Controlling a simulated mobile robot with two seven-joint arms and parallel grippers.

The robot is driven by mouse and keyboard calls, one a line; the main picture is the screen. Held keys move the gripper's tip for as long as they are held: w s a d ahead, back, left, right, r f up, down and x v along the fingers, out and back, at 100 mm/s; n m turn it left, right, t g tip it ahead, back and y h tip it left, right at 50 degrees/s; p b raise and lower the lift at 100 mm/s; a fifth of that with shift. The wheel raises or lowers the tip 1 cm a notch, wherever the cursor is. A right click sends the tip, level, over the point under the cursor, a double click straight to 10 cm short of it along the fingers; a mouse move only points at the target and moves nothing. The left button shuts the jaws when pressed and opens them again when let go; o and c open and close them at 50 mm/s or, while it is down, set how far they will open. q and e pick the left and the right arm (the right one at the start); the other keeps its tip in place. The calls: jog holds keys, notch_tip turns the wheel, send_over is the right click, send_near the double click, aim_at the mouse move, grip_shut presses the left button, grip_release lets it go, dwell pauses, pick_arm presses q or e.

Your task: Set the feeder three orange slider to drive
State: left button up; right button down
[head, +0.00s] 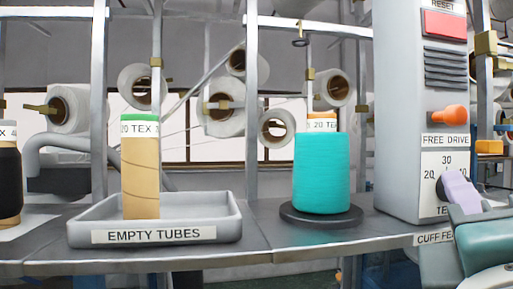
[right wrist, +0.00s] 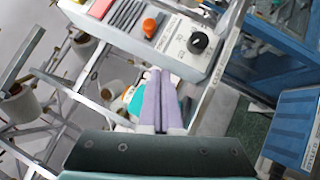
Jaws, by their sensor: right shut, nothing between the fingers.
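An orange slider (head: 455,113) sticks out of the tall grey panel box at the right, above the FREE DRIVE label (head: 446,141). Its knob appears towards the DRIVE side, but the viewing angle leaves its exact setting unclear. The orange slider also shows in the right wrist view (right wrist: 150,27), near the top. My right gripper (head: 460,189) is at the right edge of the head view, below the slider and in front of the dial. Its lavender fingers (right wrist: 158,75) are together with nothing between them, apart from the slider. My left gripper is not in view.
A black dial (right wrist: 198,42) sits beside the slider on the panel box. A red RESET button (head: 444,25) is above. A teal yarn cone (head: 321,173) stands left of the box. A grey EMPTY TUBES tray (head: 80,233) holds a tan tube (head: 140,180).

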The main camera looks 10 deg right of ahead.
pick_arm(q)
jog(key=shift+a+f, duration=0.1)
pick_arm(e)
jog(key=shift+a+r+n+t, duration=0.3)
jog(key=shift+a+r+n, duration=0.1)
jog(key=shift+a+r, duration=0.2)
jog(key=p, duration=0.5)
send_near(441, 119)
jog(key=w, duration=0.3)
jog(key=shift+w+d+r+p, duration=0.15)
jog(key=shift+d+r+p, duration=0.3)
jog(key=shift+d, duration=0.1)
jog(key=shift+w+d+r+p, duration=0.2)
jog(key=shift+d+r+p, duration=0.2)
jog(key=shift+d, duration=0.2)
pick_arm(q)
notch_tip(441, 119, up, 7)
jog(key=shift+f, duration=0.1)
pick_arm(e)
jog(key=shift+f, duration=0.1)
